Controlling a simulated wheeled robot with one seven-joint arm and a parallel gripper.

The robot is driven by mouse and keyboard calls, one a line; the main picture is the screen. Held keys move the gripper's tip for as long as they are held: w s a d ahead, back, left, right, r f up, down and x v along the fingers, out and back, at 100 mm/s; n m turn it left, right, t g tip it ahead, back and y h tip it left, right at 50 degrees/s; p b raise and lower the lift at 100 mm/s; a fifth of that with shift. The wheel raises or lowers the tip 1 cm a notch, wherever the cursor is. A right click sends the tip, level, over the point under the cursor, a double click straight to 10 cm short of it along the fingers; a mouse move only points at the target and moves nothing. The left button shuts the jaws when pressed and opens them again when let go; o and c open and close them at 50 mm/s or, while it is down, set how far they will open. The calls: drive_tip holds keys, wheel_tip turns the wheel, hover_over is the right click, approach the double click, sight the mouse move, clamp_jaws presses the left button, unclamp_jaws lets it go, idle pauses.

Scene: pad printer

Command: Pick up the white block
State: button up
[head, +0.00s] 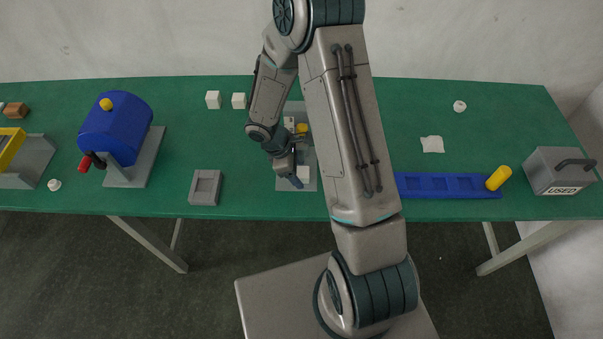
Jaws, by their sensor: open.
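Two small white blocks stand close together near the back of the green table, left of my arm: a left white block (213,100) and a right white block (239,101). My gripper (298,182) is open and points down over a grey plate (283,184) near the table's middle, in front and to the right of both blocks. The blocks are apart from the gripper. My arm hides part of the plate and what stands on it, where a yellow part (302,128) shows. I cannot tell whether anything lies between the fingers.
A grey square fixture (205,188) sits at the front edge. A blue drum machine (116,128) stands left. A blue slotted tray (450,186), yellow cylinder (498,178) and grey "USED" box (558,171) stand right. Table around the white blocks is clear.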

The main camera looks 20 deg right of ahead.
drive_tip(key=c, duration=1.2)
drive_tip(key=shift+o, duration=0.2)
drive_tip(key=shift+r, duration=0.2)
